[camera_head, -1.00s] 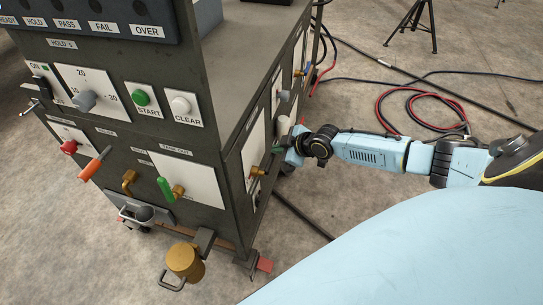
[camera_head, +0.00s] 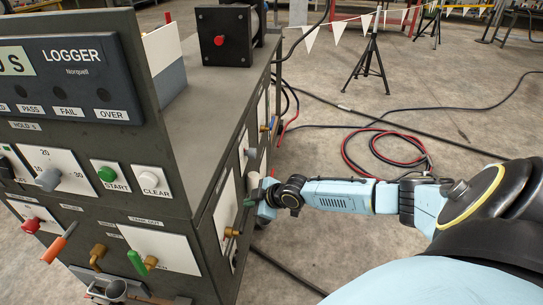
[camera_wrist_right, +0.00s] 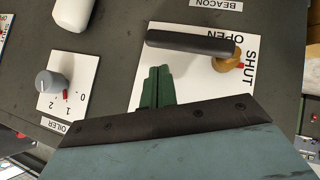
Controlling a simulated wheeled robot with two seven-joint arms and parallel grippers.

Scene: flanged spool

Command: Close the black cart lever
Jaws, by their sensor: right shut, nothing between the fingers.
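The black lever (camera_wrist_right: 190,42) shows in the right wrist view, with a brass pivot (camera_wrist_right: 226,59) at its right end. It lies across a white plate (camera_wrist_right: 200,88) marked OPEN and SHUT, with its handle pointing left along the word OPEN. My right gripper (camera_wrist_right: 160,70) has its green fingers shut and empty, just below the handle in that view; I cannot tell whether they touch it. In the head view my right gripper (camera_head: 251,199) is at the cart's right side, near a brass fitting (camera_head: 232,232). The handle is hard to make out there. My left gripper is out of view.
The wrist view also shows a grey OILER knob (camera_wrist_right: 48,82) and a white knob (camera_wrist_right: 73,14). The cart front carries an orange lever (camera_head: 60,243) and a green lever (camera_head: 138,262).

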